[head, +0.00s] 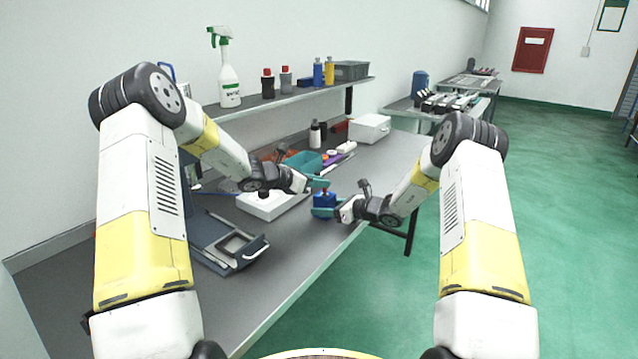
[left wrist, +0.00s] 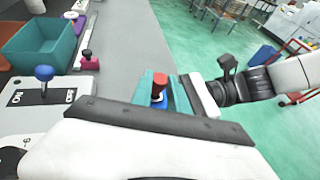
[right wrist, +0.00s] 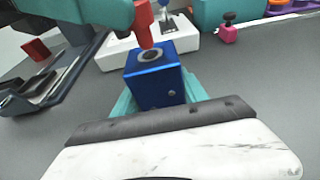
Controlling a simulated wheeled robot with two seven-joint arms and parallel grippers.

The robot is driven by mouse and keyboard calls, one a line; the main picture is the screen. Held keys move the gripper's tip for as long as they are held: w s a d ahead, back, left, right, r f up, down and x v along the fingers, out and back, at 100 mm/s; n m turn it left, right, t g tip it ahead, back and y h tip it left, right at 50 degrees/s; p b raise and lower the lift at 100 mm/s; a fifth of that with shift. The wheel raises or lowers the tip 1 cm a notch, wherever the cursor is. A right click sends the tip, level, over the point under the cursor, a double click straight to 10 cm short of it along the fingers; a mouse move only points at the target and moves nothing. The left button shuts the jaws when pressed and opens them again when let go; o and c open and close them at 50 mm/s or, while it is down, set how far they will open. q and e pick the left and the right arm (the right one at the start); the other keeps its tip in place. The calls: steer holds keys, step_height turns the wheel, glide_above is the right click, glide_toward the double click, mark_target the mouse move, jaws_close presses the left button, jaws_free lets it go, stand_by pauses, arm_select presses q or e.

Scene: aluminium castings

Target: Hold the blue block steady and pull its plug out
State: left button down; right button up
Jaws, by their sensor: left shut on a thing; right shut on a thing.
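The blue block (right wrist: 158,86) is upright between the teal fingers of my right gripper (right wrist: 160,98), which is shut on it; the block also shows in the head view (head: 325,200). A dark round hole shows in its top face. The red plug (right wrist: 143,24) is right above the hole, its lower end at the hole's rim; I cannot tell whether any of it is still inside. My left gripper (head: 319,184) is shut on the plug from the side. In the left wrist view the plug (left wrist: 160,80) shows between teal fingers, with blue below.
A white box with a blue-knobbed lever (left wrist: 44,75) and a teal bin (left wrist: 42,42) stand close by on the bench. A dark frame-like fixture (head: 230,247) lies at the near left. The block is by the bench's front edge; green floor is beyond it.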

arm_select(q)
steer(key=shift+r, duration=0.15)
steer(key=shift+r, duration=2.35)
arm_select(e)
steer(key=o, duration=1.5)
